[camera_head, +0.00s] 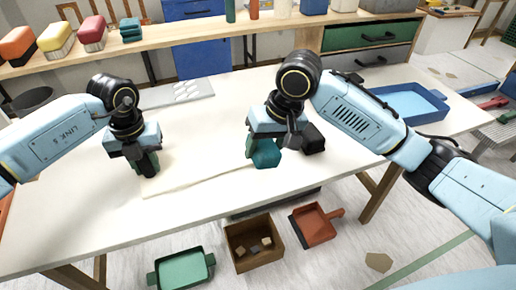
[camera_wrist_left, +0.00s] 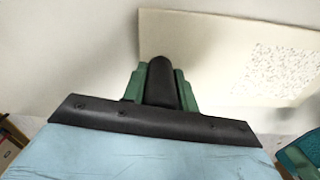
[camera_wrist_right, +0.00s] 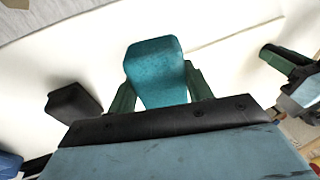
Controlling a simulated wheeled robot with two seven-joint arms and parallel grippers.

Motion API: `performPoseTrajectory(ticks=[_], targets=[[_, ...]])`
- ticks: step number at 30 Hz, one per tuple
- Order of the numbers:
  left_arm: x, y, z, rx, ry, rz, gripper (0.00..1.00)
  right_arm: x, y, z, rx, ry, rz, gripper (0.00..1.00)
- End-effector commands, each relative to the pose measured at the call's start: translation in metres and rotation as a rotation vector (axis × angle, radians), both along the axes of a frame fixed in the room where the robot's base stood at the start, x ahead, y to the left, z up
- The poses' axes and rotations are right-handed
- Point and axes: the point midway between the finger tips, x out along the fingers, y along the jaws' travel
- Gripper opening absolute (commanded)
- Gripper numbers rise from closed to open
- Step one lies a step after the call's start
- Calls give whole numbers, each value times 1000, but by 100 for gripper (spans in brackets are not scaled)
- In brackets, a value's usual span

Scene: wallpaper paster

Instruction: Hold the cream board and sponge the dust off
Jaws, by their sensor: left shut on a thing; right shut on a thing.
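The cream board (camera_head: 195,178) lies on the white table, its near edge showing in the head view. In the left wrist view the board (camera_wrist_left: 215,45) bears a patch of dark dust specks (camera_wrist_left: 280,75). My left gripper (camera_head: 148,168) is at the board's left end, its green fingers closed around a dark rounded piece (camera_wrist_left: 161,82); the contact with the board is partly hidden. My right gripper (camera_head: 262,145) is shut on the teal sponge (camera_wrist_right: 155,75), low near the board's right end. I cannot tell whether the sponge touches the board.
A black block (camera_head: 314,138) stands just right of the sponge. A blue tray (camera_head: 410,103) is at the table's right. A grey sheet with white pieces (camera_head: 180,94) lies behind. A wooden box (camera_head: 253,243), a red dustpan (camera_head: 315,224) and a green tray (camera_head: 180,271) are on the floor.

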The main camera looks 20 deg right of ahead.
Motion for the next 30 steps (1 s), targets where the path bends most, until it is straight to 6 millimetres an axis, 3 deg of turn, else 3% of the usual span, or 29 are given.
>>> performPoseTrajectory(ticks=[6, 12, 19, 30], targets=[[-2, -1, -3, 2, 5, -2, 0, 50, 76, 12, -112, -3, -52, 27], [-2, 0, -4, 2, 6, -2, 0, 76, 124, 28, -200, 9, -107, 27], [-2, 0, -4, 2, 6, -2, 0, 88, 146, 42, -245, 21, -143, 27], [-2, 0, -4, 3, 8, -1, 0, 90, 148, 44, -251, 23, -148, 27]])
